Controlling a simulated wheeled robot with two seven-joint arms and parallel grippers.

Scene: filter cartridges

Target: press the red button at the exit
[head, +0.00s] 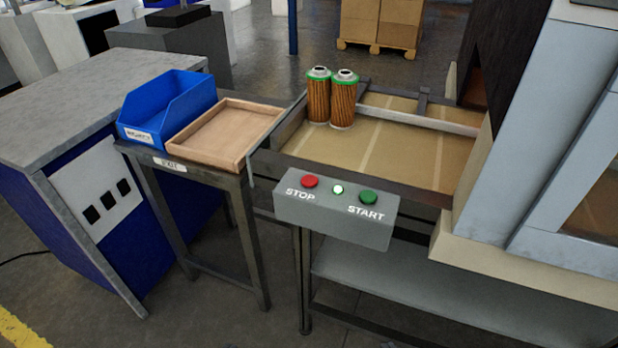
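The red button (310,182) sits on top of a grey control box (333,218), above the word STOP. The box is fixed at the front edge of the conveyor (415,152). A green button (369,197) above the word START is at the box's right, and a small lit lamp (338,189) is between them. A label reading EXIT (170,165) is on the small side table left of the box. Two orange-brown filter cartridges (318,97) (343,100) stand upright at the conveyor's left end. Neither of my grippers shows in the head view.
A blue bin (167,108) and a shallow wooden tray (228,132), which looks empty, are on the side table. A grey machine housing (522,125) stands at the right. A lower shelf (440,290) runs under the conveyor. The space in front of the control box is clear.

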